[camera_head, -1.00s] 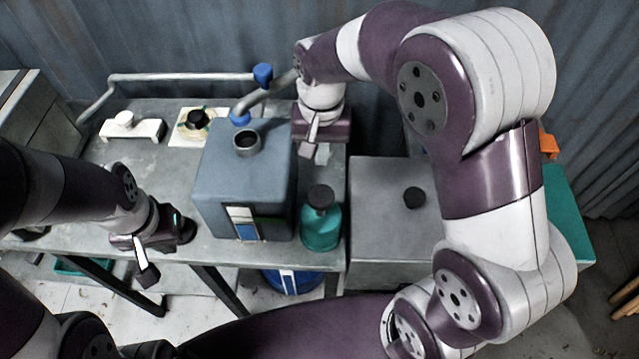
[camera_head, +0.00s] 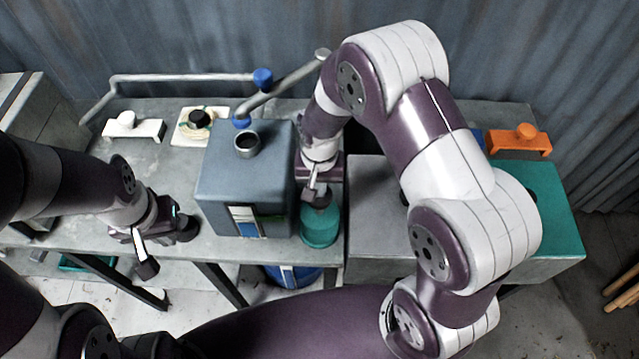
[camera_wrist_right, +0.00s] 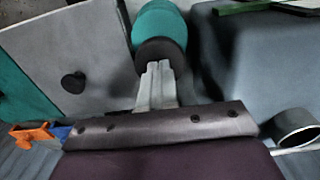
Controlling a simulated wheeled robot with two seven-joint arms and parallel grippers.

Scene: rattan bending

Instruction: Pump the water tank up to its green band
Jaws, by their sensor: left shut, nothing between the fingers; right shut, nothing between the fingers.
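The water tank (camera_head: 245,175) is a blue-grey box on the bench, with an open round neck on top. Its front gauge (camera_head: 246,221) shows white, blue and some green; the exact level is too small to read. The pump lever (camera_head: 280,88) slants up to the right behind the tank, from a blue joint to a grey end knob. My right gripper (camera_head: 312,190) is shut and empty, right of the tank and over the teal bottle's dark cap. The right wrist view shows its closed fingers (camera_wrist_right: 157,72) at that cap. My left gripper (camera_head: 147,262) is shut and empty, left of the tank.
The teal bottle (camera_head: 320,228) stands right of the tank. A grey box (camera_head: 375,225) and a teal box (camera_head: 555,220) with an orange piece (camera_head: 519,142) are farther right. White and black-knobbed fixtures (camera_head: 134,128) sit at the back left, before a pipe (camera_head: 180,77).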

